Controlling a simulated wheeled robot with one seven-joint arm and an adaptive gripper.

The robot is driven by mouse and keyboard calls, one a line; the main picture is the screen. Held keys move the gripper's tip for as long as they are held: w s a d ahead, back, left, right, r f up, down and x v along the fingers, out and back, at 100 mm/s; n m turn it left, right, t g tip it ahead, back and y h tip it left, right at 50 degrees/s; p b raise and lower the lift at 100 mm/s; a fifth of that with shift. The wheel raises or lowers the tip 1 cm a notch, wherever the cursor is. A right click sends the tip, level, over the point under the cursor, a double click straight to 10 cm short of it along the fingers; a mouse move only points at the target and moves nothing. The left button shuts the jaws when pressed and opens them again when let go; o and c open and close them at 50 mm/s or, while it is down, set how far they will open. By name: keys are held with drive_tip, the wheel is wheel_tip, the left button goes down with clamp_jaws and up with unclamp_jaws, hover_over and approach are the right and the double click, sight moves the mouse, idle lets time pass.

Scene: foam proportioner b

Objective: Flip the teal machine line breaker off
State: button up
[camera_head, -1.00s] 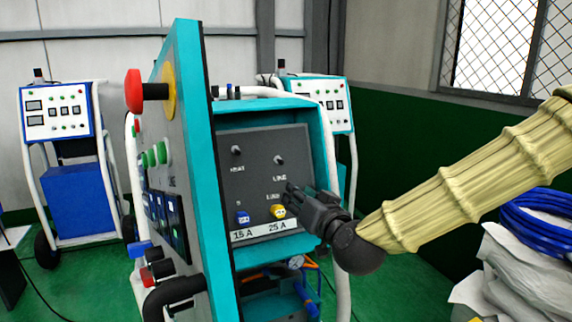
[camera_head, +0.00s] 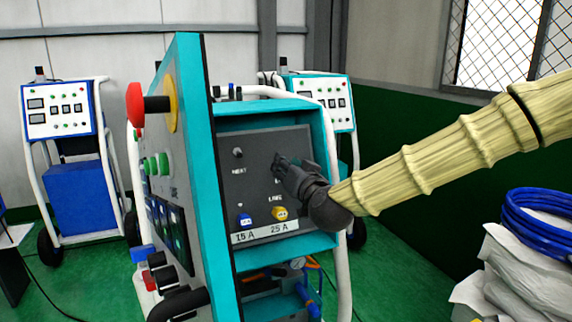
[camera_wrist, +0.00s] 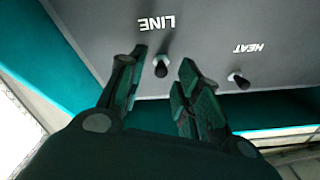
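In the wrist view the panel appears upside down. The LINE breaker lever (camera_wrist: 161,68), a short black stick, shows between the fingertips of my gripper (camera_wrist: 160,75); neither finger clearly touches it. The HEAT lever (camera_wrist: 238,80) is outside the fingers to the right. In the head view my gripper (camera_head: 278,160) is at the panel's upper right and hides the LINE lever; the HEAT lever (camera_head: 238,152) shows to its left. My gripper is open and empty.
Below the levers are a blue tag (camera_head: 244,219) and a yellow one (camera_head: 280,213), above 15 A and 25 A labels. The teal housing rim frames the panel. Bags and blue hose (camera_head: 545,215) are at right.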

drive_tip(key=shift+w+a, duration=0.2)
drive_tip(key=shift+w, duration=0.25)
clamp_jaws()
drive_tip(key=b, duration=0.2)
drive_tip(key=shift+f+t+b, duration=0.4)
drive_tip(key=shift+t+y+b, duration=0.3)
drive_tip(key=shift+b, duration=0.5)
drive_tip(key=shift+r, duration=0.2)
